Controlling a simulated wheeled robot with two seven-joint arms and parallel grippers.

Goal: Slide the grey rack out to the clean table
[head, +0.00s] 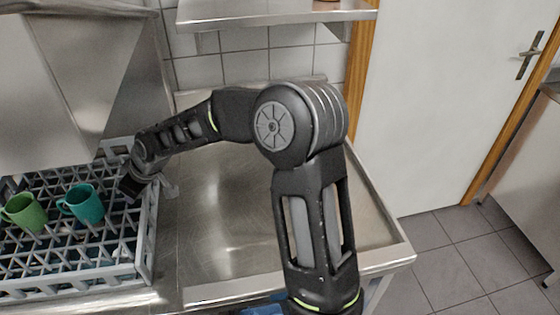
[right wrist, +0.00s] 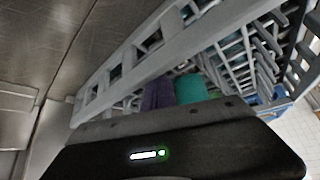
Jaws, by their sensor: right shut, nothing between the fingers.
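The grey rack (head: 145,245) is at the lower left of the head view, partly cut off by the frame edge. A green mug (head: 25,212) and a teal mug (head: 85,204) stand in its grid. The clean table (head: 225,215) is bare steel to the right of the rack. My right gripper (head: 132,188) is shut and empty at the rack's right part; whether it touches the rack is unclear. The right wrist view shows the rack wall (right wrist: 150,50) close by, with the teal mug (right wrist: 190,89) and a purple item (right wrist: 158,93) behind. My left gripper is out of view.
A steel hood (head: 70,80) stands above and behind the rack. A steel shelf (head: 270,12) hangs on the tiled wall over the table. A white door (head: 450,100) and open tiled floor (head: 450,250) lie to the right.

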